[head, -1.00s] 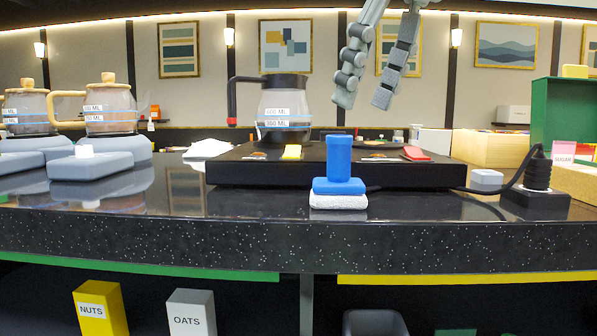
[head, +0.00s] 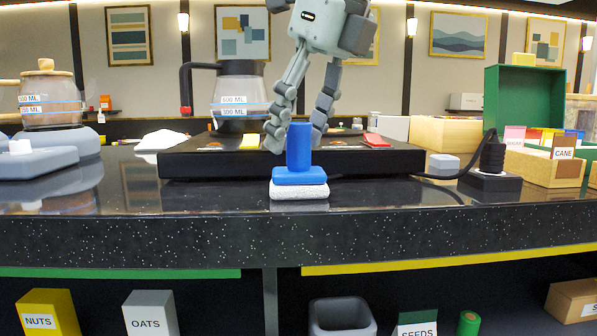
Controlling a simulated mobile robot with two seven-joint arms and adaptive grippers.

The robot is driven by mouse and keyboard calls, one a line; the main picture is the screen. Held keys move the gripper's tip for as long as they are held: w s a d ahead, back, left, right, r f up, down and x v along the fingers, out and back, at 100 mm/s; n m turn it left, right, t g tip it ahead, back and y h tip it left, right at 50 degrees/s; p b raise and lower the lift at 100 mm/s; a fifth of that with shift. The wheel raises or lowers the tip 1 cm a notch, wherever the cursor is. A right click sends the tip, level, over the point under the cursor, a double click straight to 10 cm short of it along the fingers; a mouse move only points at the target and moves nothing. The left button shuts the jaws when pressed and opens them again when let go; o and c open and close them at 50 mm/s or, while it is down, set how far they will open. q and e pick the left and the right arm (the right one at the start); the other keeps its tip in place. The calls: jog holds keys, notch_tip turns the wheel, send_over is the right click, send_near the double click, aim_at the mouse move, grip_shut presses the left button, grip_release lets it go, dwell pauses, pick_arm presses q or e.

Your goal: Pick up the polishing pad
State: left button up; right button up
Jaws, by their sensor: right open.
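The polishing pad (head: 299,175) stands near the front edge of the dark counter. It has an upright blue cylindrical handle, a blue block under it and a white speckled pad at the bottom. My right gripper (head: 296,138) comes down from above with its fingers pointing down and open. One fingertip is left of the blue handle and the other right of it, partly hidden by the handle. I see no clear contact, and the depth of the fingers relative to the handle is hard to tell. My left gripper is not in view.
A black warmer base (head: 190,168) with a glass carafe (head: 240,98) stands just behind. Another jug (head: 50,98) is at left. A power socket (head: 489,185) with a cable, a green box (head: 510,98) and a sachet tray (head: 530,166) are at right. Counter beside the pad is clear.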

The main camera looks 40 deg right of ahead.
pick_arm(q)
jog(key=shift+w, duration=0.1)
pick_arm(e)
jog(key=shift+c, duration=0.2)
grip_shut()
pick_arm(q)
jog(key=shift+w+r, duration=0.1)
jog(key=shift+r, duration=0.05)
pick_arm(e)
jog(key=shift+r, duration=0.1)
jog(key=shift+r, duration=0.5)
jog(key=r, duration=0.1)
jog(key=a+r, duration=0.1)
jog(key=r, duration=0.1)
jog(key=shift+w+r, duration=0.1)
jog(key=shift+r, duration=0.15)
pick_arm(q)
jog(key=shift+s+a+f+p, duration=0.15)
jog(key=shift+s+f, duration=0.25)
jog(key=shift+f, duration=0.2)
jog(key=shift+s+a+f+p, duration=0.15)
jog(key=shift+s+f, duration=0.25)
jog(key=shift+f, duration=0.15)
pick_arm(e)
jog(key=w+a+r, duration=0.1)
jog(key=a+r, duration=0.5)
jog(key=a, duration=0.4)
jog(key=shift+w+a+r, duration=0.2)
jog(key=shift+w+a, duration=0.05)
jog(key=shift+w, duration=0.15)
